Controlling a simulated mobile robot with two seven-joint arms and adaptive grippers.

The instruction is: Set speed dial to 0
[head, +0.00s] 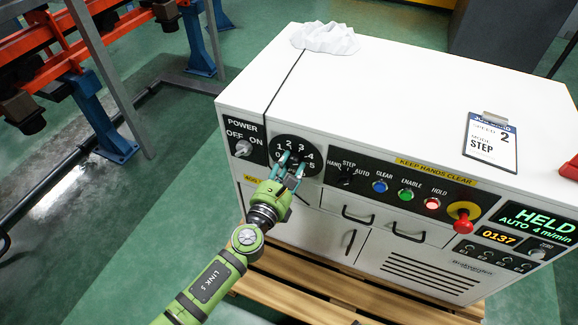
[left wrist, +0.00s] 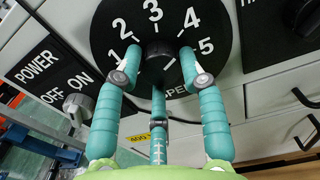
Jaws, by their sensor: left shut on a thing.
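The speed dial (head: 309,154) is a round black plate with white numbers on the front of the white cabinet. In the left wrist view, its dark centre knob (left wrist: 158,52) shows with the numbers 1 to 5 around it. My left gripper (head: 291,167) is at the dial. Its teal fingers (left wrist: 158,66) are closed around the knob, one on each side and one from below. I cannot tell clearly where the knob points. My right gripper is not in view.
The power switch (head: 243,148) sits left of the dial. Right of it are a mode knob (head: 346,176), lit buttons and a red emergency stop (head: 464,214). The display (head: 540,220) reads HELD, AUTO 4 m/min. A clipboard card (head: 491,142) on top reads 2, STEP.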

